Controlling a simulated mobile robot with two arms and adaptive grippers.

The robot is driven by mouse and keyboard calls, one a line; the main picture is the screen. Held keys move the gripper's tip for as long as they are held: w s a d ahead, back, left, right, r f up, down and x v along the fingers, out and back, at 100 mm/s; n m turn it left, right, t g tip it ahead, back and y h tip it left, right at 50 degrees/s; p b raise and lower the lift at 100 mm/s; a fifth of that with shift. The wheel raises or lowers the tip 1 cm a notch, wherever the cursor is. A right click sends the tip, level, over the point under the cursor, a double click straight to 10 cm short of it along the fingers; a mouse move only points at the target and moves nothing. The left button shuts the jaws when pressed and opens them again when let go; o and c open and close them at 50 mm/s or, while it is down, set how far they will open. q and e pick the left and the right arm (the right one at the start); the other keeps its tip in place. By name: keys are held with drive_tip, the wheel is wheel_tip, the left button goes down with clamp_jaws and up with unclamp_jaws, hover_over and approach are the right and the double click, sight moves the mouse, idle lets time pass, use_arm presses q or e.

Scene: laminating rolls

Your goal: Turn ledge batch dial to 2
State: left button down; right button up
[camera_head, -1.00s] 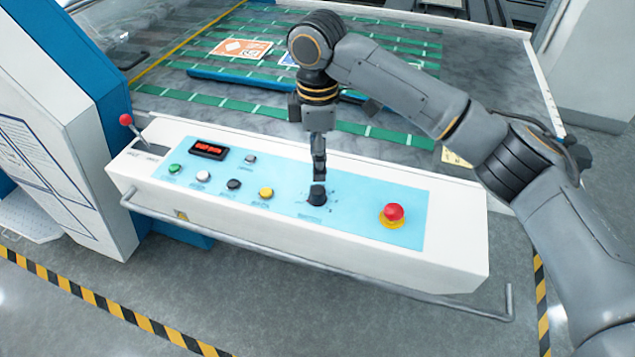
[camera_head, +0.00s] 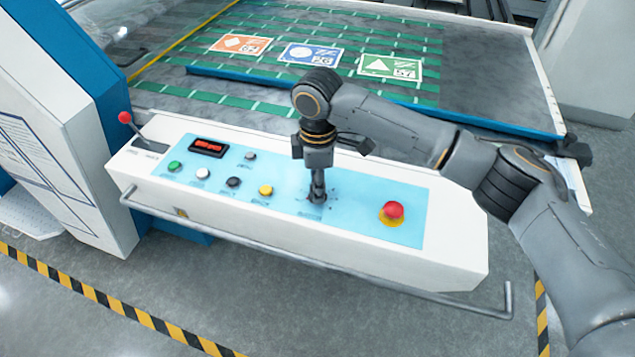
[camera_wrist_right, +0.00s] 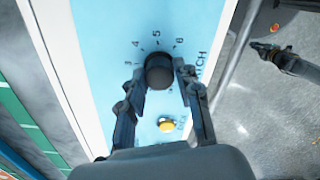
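The batch dial (camera_wrist_right: 159,70) is a black round knob on the light blue panel, with printed numbers around it; 3, 4, 5 and 6 can be read. Its pointer direction is not clear. My right gripper (camera_wrist_right: 159,72) points down over the dial, one finger on each side of it. The fingers are apart; slight gaps seem to show, though contact is hard to judge. In the head view my right gripper (camera_head: 317,196) covers most of the dial. A dark jointed part (camera_wrist_right: 283,58) at the right of the wrist view may be my left gripper; its fingers are unclear.
A red emergency button (camera_head: 392,211) sits right of the dial. A yellow button (camera_head: 266,190) and several other buttons lie left, below a red display (camera_head: 208,148). A metal rail (camera_head: 320,267) runs along the console's front. Printed cards (camera_head: 391,67) lie on the bed behind.

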clamp_jaws()
drive_tip(key=shift+r+p, duration=0.1)
drive_tip(key=shift+p, duration=0.25)
drive_tip(key=m+p, duration=1.1)
drive_tip(key=p, duration=0.5)
drive_tip(key=shift+s+r+m, duration=0.1)
drive_tip(key=shift+r+m, duration=0.05)
drive_tip(key=shift+m, duration=0.15)
drive_tip(key=shift+f+m+p, duration=0.2)
drive_tip(key=shift+m+p, duration=1.6)
drive_tip(key=shift+m, duration=0.3)
drive_tip(key=o, duration=0.7)
unclamp_jaws()
drive_tip(key=shift+c, duration=0.2)
